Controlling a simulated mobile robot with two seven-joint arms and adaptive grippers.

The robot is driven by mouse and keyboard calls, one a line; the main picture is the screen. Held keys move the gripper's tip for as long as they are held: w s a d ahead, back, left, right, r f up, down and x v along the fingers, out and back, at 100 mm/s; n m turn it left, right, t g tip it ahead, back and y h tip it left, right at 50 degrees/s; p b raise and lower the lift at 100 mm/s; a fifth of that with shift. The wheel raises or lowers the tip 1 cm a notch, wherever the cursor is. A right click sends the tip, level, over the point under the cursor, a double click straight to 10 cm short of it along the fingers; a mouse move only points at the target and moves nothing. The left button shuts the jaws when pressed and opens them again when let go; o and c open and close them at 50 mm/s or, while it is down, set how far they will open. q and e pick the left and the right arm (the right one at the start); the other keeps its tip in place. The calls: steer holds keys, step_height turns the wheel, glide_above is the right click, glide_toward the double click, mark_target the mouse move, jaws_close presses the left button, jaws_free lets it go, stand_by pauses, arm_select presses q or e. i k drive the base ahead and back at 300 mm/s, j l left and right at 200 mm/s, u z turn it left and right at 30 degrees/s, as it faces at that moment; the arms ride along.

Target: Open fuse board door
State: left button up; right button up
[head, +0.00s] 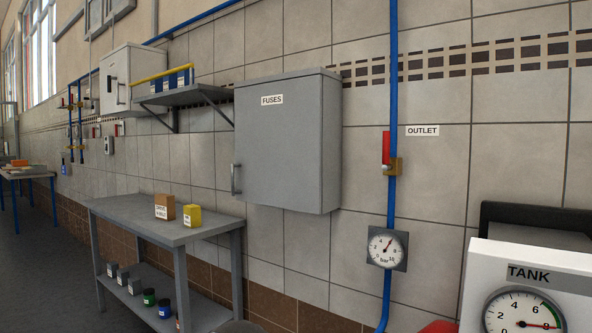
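The fuse board is a grey metal box (285,150) on the tiled wall, near the middle of the head view. Its front door carries a white label reading FUSES (272,100). The door looks closed, flush with the box. A small vertical bar handle (236,179) sits at the door's lower left edge. Neither of my grippers shows in this view, and nothing touches the door or the handle.
A grey two-level table (150,222) with small boxes stands below left of the fuse board. A wall shelf (185,96) is at its left. A blue pipe (393,70) with a red-handled valve and gauge (387,247) runs at right. A TANK unit (535,268) fills the lower right corner.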

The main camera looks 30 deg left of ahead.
mark_target(279, 125)
steer(key=u, duration=1.1)
